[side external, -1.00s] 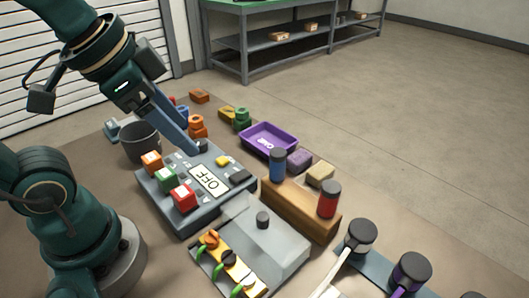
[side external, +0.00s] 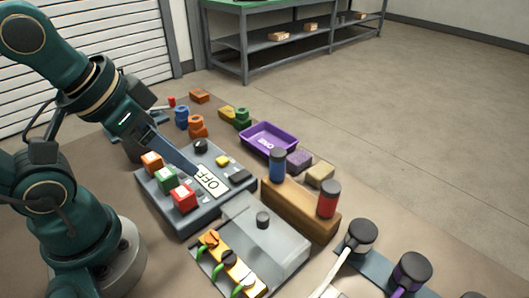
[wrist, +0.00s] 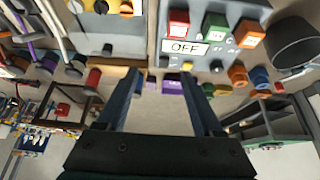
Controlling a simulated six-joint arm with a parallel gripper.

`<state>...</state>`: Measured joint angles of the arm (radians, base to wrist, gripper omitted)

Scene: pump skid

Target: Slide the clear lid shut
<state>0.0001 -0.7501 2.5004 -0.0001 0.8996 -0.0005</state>
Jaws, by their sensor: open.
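The clear lid (side external: 278,244) is a see-through slab with a black knob (side external: 262,219) on top. It lies on a grey base, beside a yellow strip (side external: 230,264) with orange and black knobs and green loops. The strip appears uncovered. The lid's knob also shows at upper left in the wrist view (wrist: 107,49). My gripper (side external: 203,174) is over the grey control panel, near its OFF plate, behind and left of the lid, apart from the knob. In the wrist view its two fingers (wrist: 162,80) are spread, with nothing held between them.
The control panel (side external: 238,196) carries red, green and orange buttons. A wooden block (side external: 299,213) with blue and red capped cylinders stands right of the lid. A purple tray (side external: 287,134) lies behind. Black-capped tools (side external: 361,235) stand at front right.

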